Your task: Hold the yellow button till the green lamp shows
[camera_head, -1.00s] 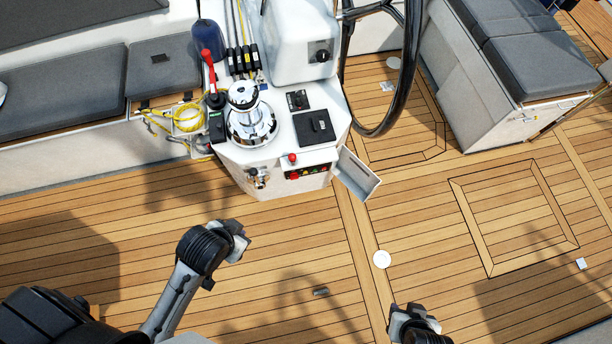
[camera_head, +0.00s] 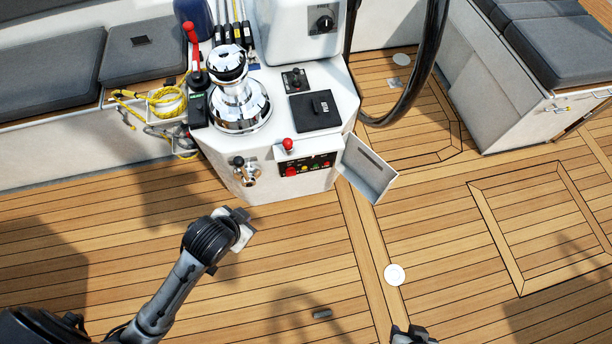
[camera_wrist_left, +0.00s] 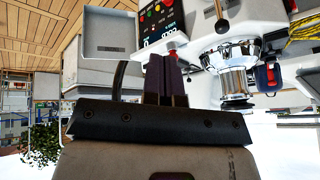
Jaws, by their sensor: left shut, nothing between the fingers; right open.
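A small black button panel (camera_head: 309,165) is on the front of the white console, with a red button (camera_head: 291,171) at its left end and small yellow and green spots to the right. Which spot is button or lamp, and whether the green is lit, I cannot tell. The panel also shows upside down in the left wrist view (camera_wrist_left: 160,17). My left gripper (camera_head: 243,229) is in front of and below the console, apart from the panel; its fingers (camera_wrist_left: 165,82) are shut and empty. My right gripper (camera_head: 412,334) is open at the bottom edge, partly cut off.
An open cover flap (camera_head: 368,170) sticks out just right of the panel. A red-knobbed lever (camera_head: 287,145) is above it and a metal valve (camera_head: 244,171) to its left. A chrome winch (camera_head: 239,103) stands on the console. The teak deck in front is mostly clear.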

